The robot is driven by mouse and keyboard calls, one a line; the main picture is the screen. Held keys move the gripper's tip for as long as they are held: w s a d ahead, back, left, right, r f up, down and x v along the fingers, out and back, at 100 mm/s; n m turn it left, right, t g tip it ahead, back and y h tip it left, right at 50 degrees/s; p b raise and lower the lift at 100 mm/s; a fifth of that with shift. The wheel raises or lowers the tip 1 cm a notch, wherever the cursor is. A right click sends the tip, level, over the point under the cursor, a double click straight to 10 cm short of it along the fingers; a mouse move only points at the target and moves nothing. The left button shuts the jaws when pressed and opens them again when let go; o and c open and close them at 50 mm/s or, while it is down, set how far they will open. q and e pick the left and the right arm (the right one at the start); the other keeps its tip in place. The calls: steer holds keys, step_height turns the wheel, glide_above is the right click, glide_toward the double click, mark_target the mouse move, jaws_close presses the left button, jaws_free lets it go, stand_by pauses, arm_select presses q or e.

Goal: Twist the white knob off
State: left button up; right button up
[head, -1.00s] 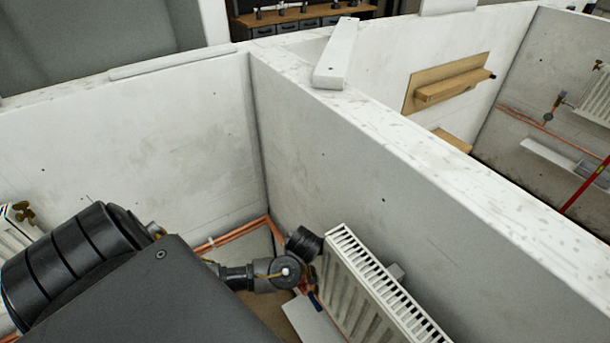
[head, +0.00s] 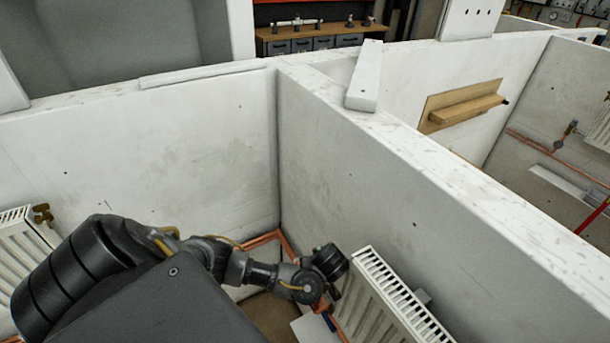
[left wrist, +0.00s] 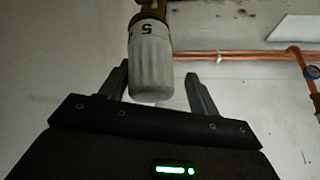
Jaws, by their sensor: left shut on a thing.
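The white knob (left wrist: 150,62) is a ribbed, cylinder-shaped head marked "5", on a brass fitting (left wrist: 152,8) in the left wrist view. My left gripper (left wrist: 158,80) has one finger on each side of the knob and is shut on it. The knob hangs down towards the gripper's palm in this view. My right gripper is not in view.
Walls enclose the bay, with the radiator along the right one (head: 340,190). Copper pipes (head: 262,238) run low in the corner and show in the left wrist view (left wrist: 240,54). Another radiator (head: 22,250) with a brass valve stands at left. A white board (head: 365,75) lies across the wall top.

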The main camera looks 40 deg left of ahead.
arm_select(q)
steer(key=shift+w, duration=0.15)
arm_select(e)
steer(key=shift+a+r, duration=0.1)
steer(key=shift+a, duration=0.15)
arm_select(q)
steer(key=shift+a+r, duration=0.1)
steer(key=shift+r, duration=0.05)
steer(key=shift+c, duration=0.4)
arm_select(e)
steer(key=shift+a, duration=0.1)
